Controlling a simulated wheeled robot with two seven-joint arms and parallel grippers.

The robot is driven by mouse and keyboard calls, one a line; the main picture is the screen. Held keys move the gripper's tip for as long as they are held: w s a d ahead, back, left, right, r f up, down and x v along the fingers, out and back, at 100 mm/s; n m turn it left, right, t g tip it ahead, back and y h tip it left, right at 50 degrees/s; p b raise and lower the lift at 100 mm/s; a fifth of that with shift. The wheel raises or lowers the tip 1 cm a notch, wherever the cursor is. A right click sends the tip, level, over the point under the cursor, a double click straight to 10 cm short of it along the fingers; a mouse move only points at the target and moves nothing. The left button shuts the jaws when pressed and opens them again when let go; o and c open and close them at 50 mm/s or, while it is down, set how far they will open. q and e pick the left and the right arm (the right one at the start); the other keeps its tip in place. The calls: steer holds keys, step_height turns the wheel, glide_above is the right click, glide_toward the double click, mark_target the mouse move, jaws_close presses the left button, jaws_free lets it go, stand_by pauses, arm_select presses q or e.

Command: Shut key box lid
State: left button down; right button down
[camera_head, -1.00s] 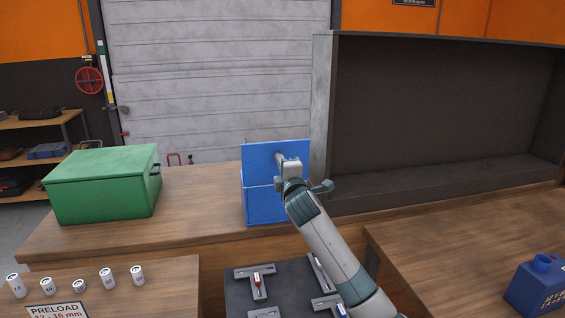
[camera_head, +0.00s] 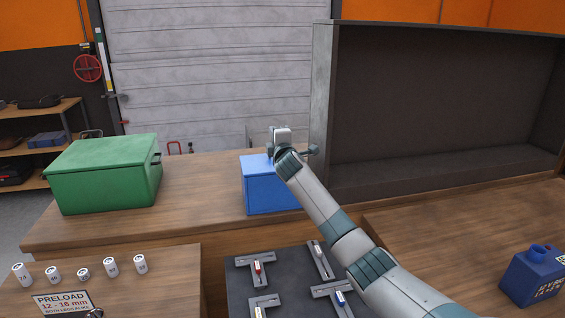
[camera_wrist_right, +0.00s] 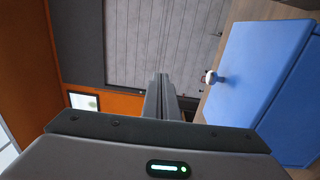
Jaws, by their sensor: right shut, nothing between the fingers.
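The key box is the blue box (camera_head: 271,192) on the back bench, left of the dark open cabinet. Its lid (camera_head: 258,167) lies down over the box; part of its top is hidden behind my arm. I cannot tell whether it is fully seated. My right gripper (camera_head: 282,134) is above the far side of the box, empty and shut. In the right wrist view, the shut fingers (camera_wrist_right: 163,88) are left of the blue lid (camera_wrist_right: 254,70), apart from it in the picture. A small pale round knob (camera_wrist_right: 211,76) shows at the lid's edge. My left gripper is out of view.
A green box (camera_head: 105,178) stands left on the same bench. The dark cabinet (camera_head: 440,110) rises close on the right. A tray (camera_head: 240,282) with metal T-shaped pieces, small white cylinders (camera_head: 83,272) and a blue container (camera_head: 535,278) are nearer. Bench between the boxes is clear.

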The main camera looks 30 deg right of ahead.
steer(key=shift+g, duration=0.8)
steer(key=shift+w+d+f+p, duration=0.3)
steer(key=shift+w+f, duration=0.25)
steer(key=shift+w, duration=0.45)
steer(key=shift+w+d+f+p, duration=0.25)
steer(key=shift+w+f, duration=0.3)
steer(key=shift+w, duration=0.45)
steer(key=shift+w+d+f+p, duration=0.2)
steer(key=shift+w+f+p, duration=0.25)
steer(key=shift+w, duration=0.55)
steer(key=shift+w+d+f, duration=0.1)
steer(key=shift+w+f, duration=0.05)
steer(key=shift+f, duration=0.05)
steer(key=shift+w+d+f+g, duration=0.1)
steer(key=shift+w+f+g, duration=0.45)
steer(key=shift+g, duration=0.25)
steer(key=shift+w+d+f+g+y, duration=0.1)
steer(key=shift+w+f+g+y, duration=0.15)
steer(key=shift+f, duration=0.15)
steer(key=shift+w+f+g+y, duration=0.15)
steer(key=shift+f+g, duration=0.1)
steer(key=shift+f, duration=0.15)
steer(key=shift+f, duration=0.1)
